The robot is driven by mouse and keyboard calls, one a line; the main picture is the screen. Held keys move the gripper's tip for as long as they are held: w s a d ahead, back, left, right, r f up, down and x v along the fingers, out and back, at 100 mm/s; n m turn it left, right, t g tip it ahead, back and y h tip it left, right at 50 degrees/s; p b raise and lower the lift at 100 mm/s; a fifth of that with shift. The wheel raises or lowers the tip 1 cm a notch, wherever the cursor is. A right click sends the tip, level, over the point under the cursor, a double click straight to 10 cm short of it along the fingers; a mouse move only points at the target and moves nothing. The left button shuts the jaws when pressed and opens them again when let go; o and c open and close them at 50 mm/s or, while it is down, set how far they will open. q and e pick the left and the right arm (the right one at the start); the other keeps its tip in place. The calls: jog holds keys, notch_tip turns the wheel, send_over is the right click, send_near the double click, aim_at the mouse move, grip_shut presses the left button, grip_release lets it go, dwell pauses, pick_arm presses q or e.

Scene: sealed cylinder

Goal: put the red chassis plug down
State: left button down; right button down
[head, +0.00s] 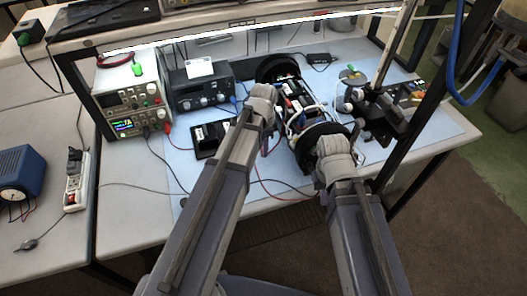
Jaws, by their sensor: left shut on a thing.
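My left gripper (270,118) is over the left side of the open cylinder chassis (296,101), its wrist hiding most of the jaws. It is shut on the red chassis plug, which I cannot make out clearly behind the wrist. A thin red lead (264,172) hangs below this gripper and curves over the blue mat. The chassis lies on the mat with black round end pieces and electronics and wires between them. My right gripper (322,178) is at the near end of the chassis, and its fingers are too small and hidden to read.
A bench power supply (127,106) and a dark instrument (202,90) stand at the left back. A black meter (211,140) lies on the blue mat (185,178). A stand with a black base (384,121) is at the right. An overhead frame crosses the back.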

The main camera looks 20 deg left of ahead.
pick_arm(q)
jog(key=shift+r, duration=0.1)
jog(key=shift+f+b, duration=0.5)
jog(key=shift+f, duration=0.1)
jog(key=c, duration=0.7)
grip_release()
jog(key=shift+r, duration=0.15)
notch_tip(320, 180, up, 13)
jog(key=p, duration=1.3)
jog(key=s+d+n, duration=0.2)
jog(key=s+d, duration=0.1)
jog(key=s, duration=0.1)
jog(key=s+d+n, duration=0.3)
jog(key=s+d, duration=0.1)
jog(key=s, duration=0.1)
jog(key=s+d+n+y, duration=0.1)
jog(key=s+d+n, duration=0.1)
jog(key=s, duration=0.3)
jog(key=shift+s+d+n, duration=0.2)
jog(key=shift+d+n, duration=0.1)
jog(key=shift+d, duration=0.45)
